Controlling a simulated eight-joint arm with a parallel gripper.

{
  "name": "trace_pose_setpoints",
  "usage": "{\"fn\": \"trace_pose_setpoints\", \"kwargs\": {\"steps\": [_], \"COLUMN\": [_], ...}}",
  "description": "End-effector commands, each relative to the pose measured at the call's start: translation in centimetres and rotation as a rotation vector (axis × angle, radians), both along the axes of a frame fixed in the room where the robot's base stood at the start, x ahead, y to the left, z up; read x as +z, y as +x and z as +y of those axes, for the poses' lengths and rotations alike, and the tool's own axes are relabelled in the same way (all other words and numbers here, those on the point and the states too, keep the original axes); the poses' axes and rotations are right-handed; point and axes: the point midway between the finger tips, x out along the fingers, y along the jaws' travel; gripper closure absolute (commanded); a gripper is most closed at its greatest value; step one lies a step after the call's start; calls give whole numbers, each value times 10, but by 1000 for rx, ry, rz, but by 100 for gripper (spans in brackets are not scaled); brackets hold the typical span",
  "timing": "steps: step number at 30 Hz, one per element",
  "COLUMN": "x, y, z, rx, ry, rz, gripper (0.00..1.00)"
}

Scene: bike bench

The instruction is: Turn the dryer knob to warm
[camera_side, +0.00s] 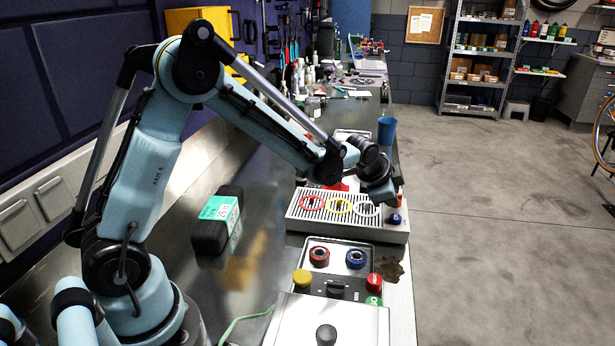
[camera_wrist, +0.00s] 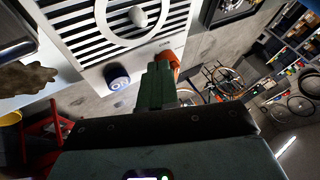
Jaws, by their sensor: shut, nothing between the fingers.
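A pale grated box (camera_side: 302,222), likely the dryer, stands on the bench with red, yellow and white rings on its slatted top. It also shows in the wrist view (camera_wrist: 90,42). At its right end are a blue round part (camera_side: 395,218) and a red-orange part; in the wrist view the blue part (camera_wrist: 117,77) has a white mark, and the orange part (camera_wrist: 175,58) is partly hidden by my fingers. I cannot tell for sure which is the knob, or its setting. My gripper (camera_wrist: 162,66) is shut and empty, its tips close to the orange part; contact is unclear.
A control panel (camera_side: 340,262) with coloured buttons and a black knob lies in front of the box, beside a brown lump (camera_side: 390,268). A black case with a green label (camera_side: 218,208) lies to the left. Open floor lies right.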

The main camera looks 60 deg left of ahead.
Motion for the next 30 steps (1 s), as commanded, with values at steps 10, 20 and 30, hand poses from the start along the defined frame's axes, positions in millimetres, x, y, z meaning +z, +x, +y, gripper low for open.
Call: {"fn": "trace_pose_setpoints", "kwargs": {"steps": [10, 20, 30], "x": [0, 0, 0], "y": [1, 7, 11], "z": [3, 14, 25], "rx": [-30, -196, -508], "ry": [0, 0, 3], "rz": [0, -4, -6], "gripper": [100, 100, 100]}}
